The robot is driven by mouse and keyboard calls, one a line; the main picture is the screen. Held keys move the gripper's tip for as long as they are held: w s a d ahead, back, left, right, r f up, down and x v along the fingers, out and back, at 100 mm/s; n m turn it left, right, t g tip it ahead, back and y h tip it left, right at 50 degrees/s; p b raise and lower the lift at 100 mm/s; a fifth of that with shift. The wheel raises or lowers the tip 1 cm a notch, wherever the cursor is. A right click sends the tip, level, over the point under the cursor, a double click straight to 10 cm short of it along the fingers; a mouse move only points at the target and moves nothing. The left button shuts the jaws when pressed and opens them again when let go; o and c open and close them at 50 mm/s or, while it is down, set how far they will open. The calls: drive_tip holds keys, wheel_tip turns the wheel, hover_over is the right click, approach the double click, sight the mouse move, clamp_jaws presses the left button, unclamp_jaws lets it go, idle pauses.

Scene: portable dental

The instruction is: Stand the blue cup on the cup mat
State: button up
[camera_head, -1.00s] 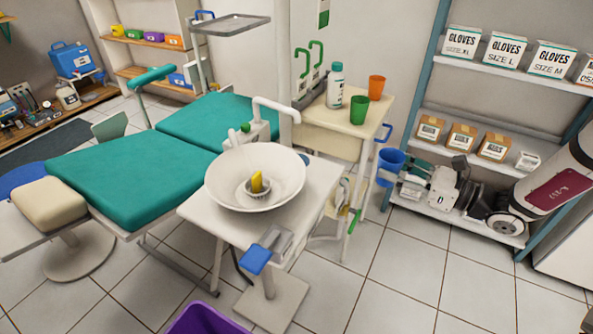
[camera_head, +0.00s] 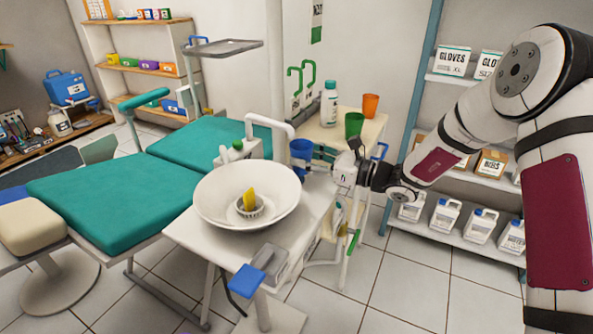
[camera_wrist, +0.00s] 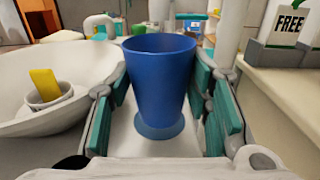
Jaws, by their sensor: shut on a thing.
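The blue cup (camera_head: 301,152) is upright in my gripper (camera_head: 317,158), beside the white basin on its right. In the wrist view the blue cup (camera_wrist: 160,75) stands between the two teal finger pads, which are shut on it. A round blue disc, which looks like the cup mat (camera_wrist: 160,131), shows directly under the cup on the white surface. I cannot tell whether the cup's base touches it or is slightly above. In the head view the mat is hidden.
The white basin (camera_head: 215,205) with a small bowl and yellow piece is close to the left. A white faucet (camera_head: 272,124) rises behind. At the back right a side table (camera_head: 335,130) holds a green cup (camera_head: 354,125), an orange cup (camera_head: 370,105) and a bottle (camera_head: 329,104).

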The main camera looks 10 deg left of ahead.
drive_tip(key=x, duration=0.2)
drive_tip(key=shift+w+a, duration=0.15)
drive_tip(key=shift+a, duration=0.2)
drive_tip(key=shift+f+b, duration=1)
drive_tip(key=shift+f, duration=0.75)
drive_tip(key=shift+f, duration=0.15)
drive_tip(key=o, duration=0.9)
drive_tip(key=shift+c, duration=0.2)
drive_tip(key=p+v, duration=0.2)
drive_tip(key=v, duration=1)
drive_tip(key=shift+p, duration=0.3)
drive_tip(key=shift+r, duration=0.25)
